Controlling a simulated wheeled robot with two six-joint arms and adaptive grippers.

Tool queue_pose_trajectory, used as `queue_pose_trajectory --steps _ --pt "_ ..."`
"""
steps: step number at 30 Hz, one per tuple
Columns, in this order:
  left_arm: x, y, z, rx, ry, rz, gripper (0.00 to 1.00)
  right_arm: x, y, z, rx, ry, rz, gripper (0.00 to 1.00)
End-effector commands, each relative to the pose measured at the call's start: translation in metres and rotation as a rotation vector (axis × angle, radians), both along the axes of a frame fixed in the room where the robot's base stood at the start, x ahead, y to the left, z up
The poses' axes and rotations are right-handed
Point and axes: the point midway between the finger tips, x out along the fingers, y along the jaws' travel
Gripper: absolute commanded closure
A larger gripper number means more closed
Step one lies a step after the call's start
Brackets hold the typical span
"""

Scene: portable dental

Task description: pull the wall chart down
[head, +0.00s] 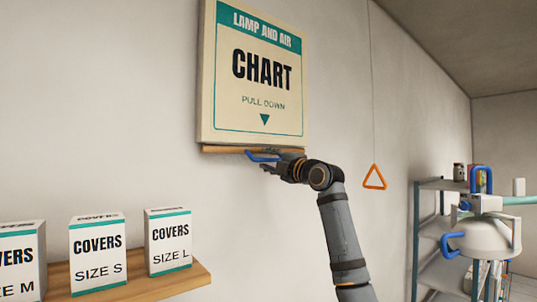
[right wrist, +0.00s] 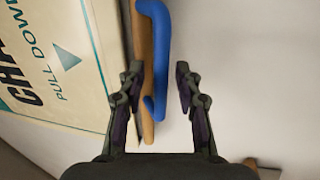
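The wall chart (head: 220,90) hangs on the wall, a cream panel with a teal band, "CHART" and "PULL DOWN" with a down arrow. A wooden bar (head: 225,149) runs along its bottom edge, with a blue handle (head: 262,156) on it. My right gripper (head: 284,166) is at the bar, beside the handle. In the right wrist view the gripper (right wrist: 158,78) is open, with the blue handle (right wrist: 160,55) and part of the bar (right wrist: 147,128) showing between its fingers. I cannot tell if they touch. My left gripper is not in view.
A wooden shelf (head: 200,279) with several "COVERS" boxes (head: 98,255) is at lower left. An orange triangle pull (head: 374,178) hangs on a cord to the right. A white dental lamp (head: 482,238) with blue handles and a metal rack (head: 427,240) stand at far right.

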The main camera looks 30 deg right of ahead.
Motion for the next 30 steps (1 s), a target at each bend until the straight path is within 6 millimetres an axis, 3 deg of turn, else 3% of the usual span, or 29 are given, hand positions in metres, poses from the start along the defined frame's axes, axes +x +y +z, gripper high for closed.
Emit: queue_pose_trajectory --steps 6,14,26,30 --pt "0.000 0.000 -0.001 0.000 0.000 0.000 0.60 0.001 0.000 -0.001 0.001 0.000 0.000 0.66" --pt "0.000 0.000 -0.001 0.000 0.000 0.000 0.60 0.000 0.000 -0.001 0.001 0.001 0.000 1.00" --pt "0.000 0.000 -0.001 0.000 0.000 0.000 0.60 0.000 0.000 -0.001 0.001 0.001 0.000 1.00" --pt "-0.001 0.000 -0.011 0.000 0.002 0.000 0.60 -0.004 0.000 -0.011 0.000 0.001 0.000 1.00"
